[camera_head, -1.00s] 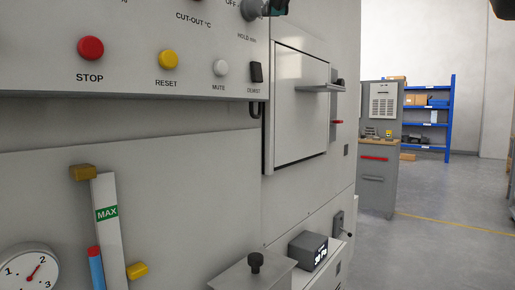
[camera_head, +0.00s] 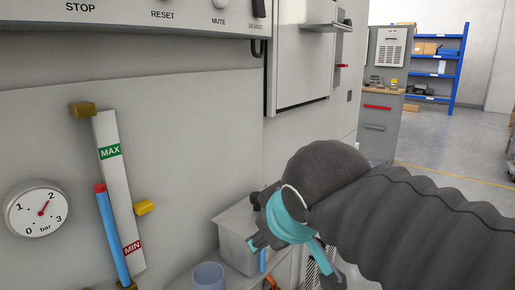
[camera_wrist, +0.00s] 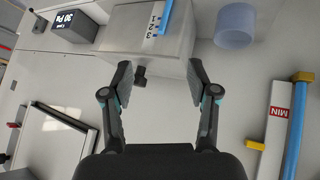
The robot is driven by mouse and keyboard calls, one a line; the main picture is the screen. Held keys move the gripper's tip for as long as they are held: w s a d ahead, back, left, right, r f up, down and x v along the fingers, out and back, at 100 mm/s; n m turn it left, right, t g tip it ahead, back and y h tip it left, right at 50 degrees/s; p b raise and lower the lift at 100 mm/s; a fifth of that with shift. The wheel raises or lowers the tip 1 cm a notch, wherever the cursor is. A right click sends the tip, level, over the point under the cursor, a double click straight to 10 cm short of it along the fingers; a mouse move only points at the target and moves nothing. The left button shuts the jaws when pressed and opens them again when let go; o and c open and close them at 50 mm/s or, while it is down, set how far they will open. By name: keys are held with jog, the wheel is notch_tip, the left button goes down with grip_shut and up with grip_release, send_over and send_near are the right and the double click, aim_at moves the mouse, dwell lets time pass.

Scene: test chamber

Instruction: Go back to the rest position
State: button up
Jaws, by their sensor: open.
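My gripper (camera_wrist: 160,78) is open and empty in the wrist view, its two dark fingers spread apart. A black knob (camera_wrist: 140,76) on a grey metal box (camera_wrist: 150,38) shows between the fingers, nearer the left one; I cannot tell whether it touches. In the head view my arm comes in from the right, and my gripper (camera_head: 262,228) is in front of the grey box (camera_head: 232,232), partly hiding it. The fingertips are hard to make out there.
A bluish cup (camera_head: 208,276) stands beside the box, also in the wrist view (camera_wrist: 235,26). The wall holds a pressure gauge (camera_head: 38,210) and a level tube (camera_head: 112,228). A 30 Pa display (camera_wrist: 74,25) sits nearby. Open floor (camera_head: 450,150) lies at right.

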jog(key=s+d+f+m+g+h, duration=0.1)
jog(key=s+d+f+m, duration=0.2)
jog(key=d+f, duration=0.3)
jog(key=s+d+f+m+g+h, duration=0.1)
jog(key=s+d+f+m, duration=0.3)
jog(key=d+f, duration=0.3)
notch_tip(320, 180, down, 2)
jog(key=shift+s+d+f+m+g, duration=0.1)
jog(key=shift+s+d+m+g, duration=0.05)
jog(key=shift+s+m+g, duration=0.2)
